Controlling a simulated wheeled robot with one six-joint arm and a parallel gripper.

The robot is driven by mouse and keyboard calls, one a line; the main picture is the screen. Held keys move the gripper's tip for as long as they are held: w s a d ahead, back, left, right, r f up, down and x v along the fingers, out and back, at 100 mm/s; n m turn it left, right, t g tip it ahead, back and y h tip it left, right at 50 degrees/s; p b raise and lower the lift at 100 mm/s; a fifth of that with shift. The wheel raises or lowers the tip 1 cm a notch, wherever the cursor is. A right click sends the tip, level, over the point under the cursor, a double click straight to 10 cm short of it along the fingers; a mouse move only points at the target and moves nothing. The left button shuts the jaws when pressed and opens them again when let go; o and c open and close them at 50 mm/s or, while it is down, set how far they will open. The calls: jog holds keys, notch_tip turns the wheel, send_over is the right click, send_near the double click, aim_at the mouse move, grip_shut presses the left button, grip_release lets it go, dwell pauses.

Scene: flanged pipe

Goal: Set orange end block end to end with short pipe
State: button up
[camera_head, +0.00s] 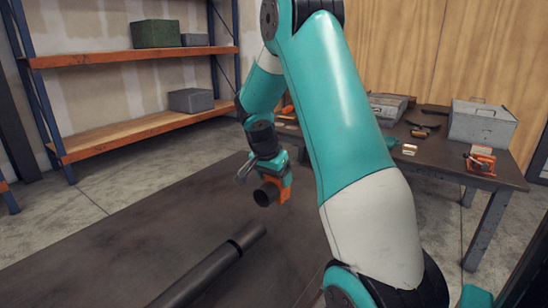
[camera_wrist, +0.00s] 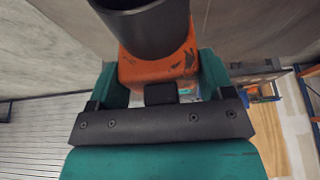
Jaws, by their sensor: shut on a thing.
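My gripper (camera_head: 273,178) is shut on the orange end block (camera_head: 284,190), held in the air above the dark table. In the wrist view the two teal fingers of my gripper (camera_wrist: 162,75) press on both sides of the orange end block (camera_wrist: 150,70). A dark round tube stub (camera_wrist: 145,25) sticks out of the block. In the head view its open end faces the lower left. A dark pipe lies on the table, with a seam or collar near its far end. The piece beyond it looks like the short pipe (camera_head: 250,234). The block is apart from it, beyond its far end.
The dark table (camera_head: 110,250) is bare around the pipe. At the back right a workbench (camera_head: 440,155) carries a grey metal box (camera_head: 482,122), tools and an orange clamp-like thing (camera_head: 482,161). Shelves (camera_head: 140,125) with boxes stand at the back left.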

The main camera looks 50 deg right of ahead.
aim_at(274, 201)
jog(key=shift+f+p, duration=0.45)
jog(key=shift+f, duration=3.8)
jog(key=shift+f, duration=0.1)
jog(key=o, duration=1.8)
jog(key=shift+f, duration=0.1)
jog(key=shift+o, duration=0.2)
